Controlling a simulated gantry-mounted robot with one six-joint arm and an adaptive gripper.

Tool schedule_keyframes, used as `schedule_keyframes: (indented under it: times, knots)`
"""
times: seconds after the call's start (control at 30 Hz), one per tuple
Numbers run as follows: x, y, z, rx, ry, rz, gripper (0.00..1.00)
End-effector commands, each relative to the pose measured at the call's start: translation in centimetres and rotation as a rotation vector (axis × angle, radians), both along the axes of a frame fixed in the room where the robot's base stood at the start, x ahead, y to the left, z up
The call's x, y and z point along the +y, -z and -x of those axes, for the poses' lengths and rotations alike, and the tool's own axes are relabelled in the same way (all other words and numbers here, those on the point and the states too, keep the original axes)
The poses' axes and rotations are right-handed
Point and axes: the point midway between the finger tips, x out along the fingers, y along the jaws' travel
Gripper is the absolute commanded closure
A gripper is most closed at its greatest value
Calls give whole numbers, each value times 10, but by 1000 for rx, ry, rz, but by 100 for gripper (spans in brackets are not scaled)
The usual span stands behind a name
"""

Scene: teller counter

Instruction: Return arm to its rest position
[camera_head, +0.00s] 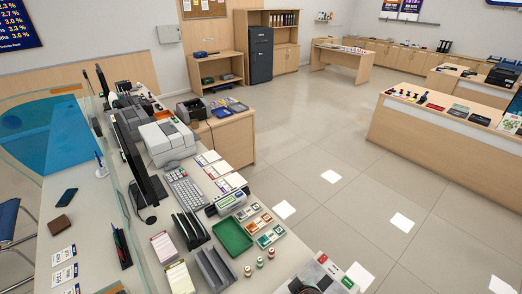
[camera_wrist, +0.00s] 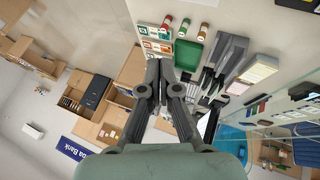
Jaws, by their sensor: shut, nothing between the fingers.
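My gripper (camera_wrist: 159,66) shows in the wrist view, its two dark fingers together at the tips with nothing between them. It hangs in the air, apart from the counter items beyond it. In the wrist view a green tray (camera_wrist: 188,56) and several small rolls lie beyond the fingertips. I cannot make out my gripper in the head view. The teller counter (camera_head: 295,250) fills the lower left of the head view, and the green tray also shows on it there (camera_head: 232,236).
On the counter stand a monitor (camera_head: 137,155), a printer (camera_head: 167,141), a keyboard (camera_head: 187,188) and dark upright holders (camera_head: 190,229). A glass screen (camera_head: 113,190) runs along its left side. Open floor (camera_head: 310,150) lies to the right, before another counter (camera_head: 440,135).

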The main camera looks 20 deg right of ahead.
Motion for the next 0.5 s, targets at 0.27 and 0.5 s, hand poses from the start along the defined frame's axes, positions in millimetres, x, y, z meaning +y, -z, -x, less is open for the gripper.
schedule_keyframes:
  times: [0.27, 0.5]
  knots:
    - [157, -125, 24, -448, 157, -325, 100]
    - [187, -236, 44, -548, 197, -467, 100]
